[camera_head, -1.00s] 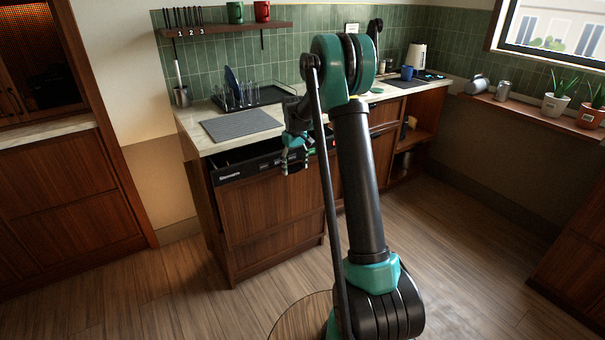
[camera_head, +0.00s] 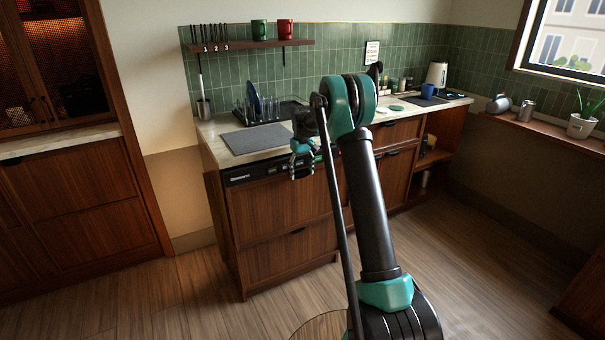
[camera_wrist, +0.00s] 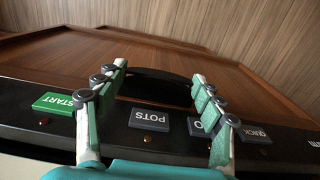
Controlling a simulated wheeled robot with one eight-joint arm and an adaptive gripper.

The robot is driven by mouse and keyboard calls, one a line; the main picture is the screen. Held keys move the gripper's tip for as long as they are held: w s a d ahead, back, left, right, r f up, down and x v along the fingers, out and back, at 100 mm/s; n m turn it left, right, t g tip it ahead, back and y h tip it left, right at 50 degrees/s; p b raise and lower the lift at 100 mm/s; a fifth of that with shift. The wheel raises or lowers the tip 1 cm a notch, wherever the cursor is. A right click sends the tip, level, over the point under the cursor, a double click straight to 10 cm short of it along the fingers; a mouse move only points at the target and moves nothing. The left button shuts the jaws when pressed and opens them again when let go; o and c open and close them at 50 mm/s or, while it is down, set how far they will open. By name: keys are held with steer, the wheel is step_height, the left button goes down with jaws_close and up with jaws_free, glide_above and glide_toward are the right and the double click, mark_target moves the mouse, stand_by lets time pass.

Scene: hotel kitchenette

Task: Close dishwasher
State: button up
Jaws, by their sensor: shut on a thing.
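The dishwasher (camera_head: 275,208) has a wood-panel front with a black control strip (camera_head: 252,173) along its top, under the counter. In the head view its door stands about upright, with no clear gap left at the top. My gripper (camera_head: 302,162) is at the strip's right part. In the wrist view my gripper (camera_wrist: 158,75) has its two fingers on either side of the dark handle recess (camera_wrist: 150,88), holding the door there. Upside-down START (camera_wrist: 53,103) and POTS (camera_wrist: 149,120) labels show near the fingers. The exact fingertip contact is partly hidden.
The counter (camera_head: 213,132) above holds a grey mat (camera_head: 258,138) and a dish rack (camera_head: 268,110). Wooden cabinets (camera_head: 395,170) stand to the right, partly behind my arm. The wooden floor (camera_head: 205,290) in front is clear.

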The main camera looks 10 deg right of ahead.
steer(key=o, duration=1.5)
step_height(320, 180, up, 12)
steer(key=shift+c, duration=0.5)
